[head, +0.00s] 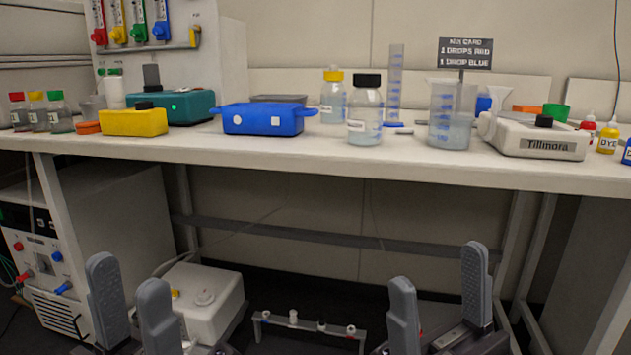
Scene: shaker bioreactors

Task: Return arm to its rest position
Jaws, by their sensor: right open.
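My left gripper (130,276) is low in the head view at the left, below the bench top. Its two grey fingers point up and stand apart with nothing between them. My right gripper (438,268) is low at the right of centre, also below the bench top. Its fingers are spread wide and empty. Both grippers are apart from each other and neither touches anything on the bench. The lower parts of both are cut off by the bottom edge of the picture.
The white bench (260,155) carries a blue box (262,121), a yellow box (134,123), a black-capped bottle (365,112), a beaker (451,115) and a white device (535,138). Beneath are a white container (200,297) and a small rack (308,326). A grey cabinet (110,230) stands at left.

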